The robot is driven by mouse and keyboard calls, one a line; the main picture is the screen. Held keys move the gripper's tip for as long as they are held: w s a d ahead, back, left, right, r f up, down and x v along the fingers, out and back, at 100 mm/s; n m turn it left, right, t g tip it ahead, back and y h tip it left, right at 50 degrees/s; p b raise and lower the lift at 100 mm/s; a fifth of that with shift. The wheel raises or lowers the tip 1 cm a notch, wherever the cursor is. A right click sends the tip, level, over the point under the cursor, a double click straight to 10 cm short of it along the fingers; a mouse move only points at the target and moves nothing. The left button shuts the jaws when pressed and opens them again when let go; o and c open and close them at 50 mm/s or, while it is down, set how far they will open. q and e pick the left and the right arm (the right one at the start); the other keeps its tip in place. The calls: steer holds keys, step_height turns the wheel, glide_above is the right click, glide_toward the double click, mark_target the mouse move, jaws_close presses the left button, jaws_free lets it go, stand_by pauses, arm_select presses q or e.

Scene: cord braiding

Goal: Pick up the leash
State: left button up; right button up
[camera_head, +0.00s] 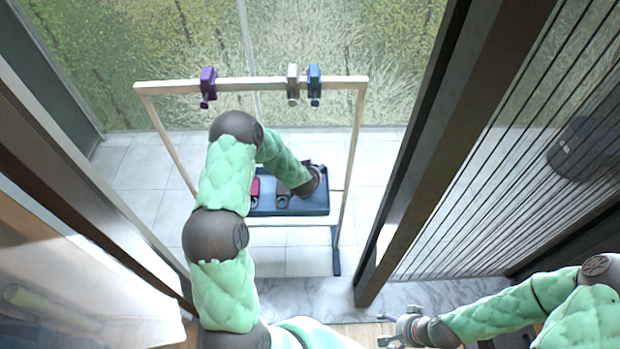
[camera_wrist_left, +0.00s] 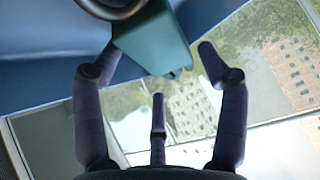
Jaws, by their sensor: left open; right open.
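My left arm reaches to the rack, and my left gripper (camera_head: 312,181) is over the right part of a blue tray (camera_head: 318,209). In the left wrist view the left gripper (camera_wrist_left: 161,52) is open around a teal block-like body with a dark ring (camera_wrist_left: 112,8) at its top, probably a leash. The left finger is close to it; the right finger stands apart. In the tray a red-pink item (camera_head: 254,190) and a grey item (camera_head: 282,196) lie left of the gripper. My right gripper (camera_head: 397,330) is open at the lower right, away from the rack.
A pale rack (camera_head: 165,88) stands around the tray. Purple (camera_head: 208,86), grey-white (camera_head: 292,84) and blue (camera_head: 314,84) items hang on its top bar. A dark post (camera_head: 415,165) and slatted panel (camera_head: 500,180) stand to the right. Tiled floor (camera_head: 135,200) is clear at left.

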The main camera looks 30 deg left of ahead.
arm_select(q)
steer(key=shift+x, duration=1.25)
steer(key=c, duration=1)
steer(key=shift+r, duration=0.1)
steer(key=shift+r, duration=0.45)
step_height(320, 180, up, 2)
steer(key=shift+r+p, duration=0.1)
steer(key=shift+p, duration=0.75)
steer(key=p+v, duration=0.1)
steer(key=v, duration=0.4)
steer(key=d+f+p+v, duration=0.1)
steer(key=p+v, duration=0.1)
steer(key=v, duration=0.4)
steer(key=s+d+f+p+v, duration=0.1)
steer(key=p+v, duration=0.1)
steer(key=v, duration=0.3)
steer(key=shift+s+d+r, duration=0.3)
steer(key=shift+d, duration=0.05)
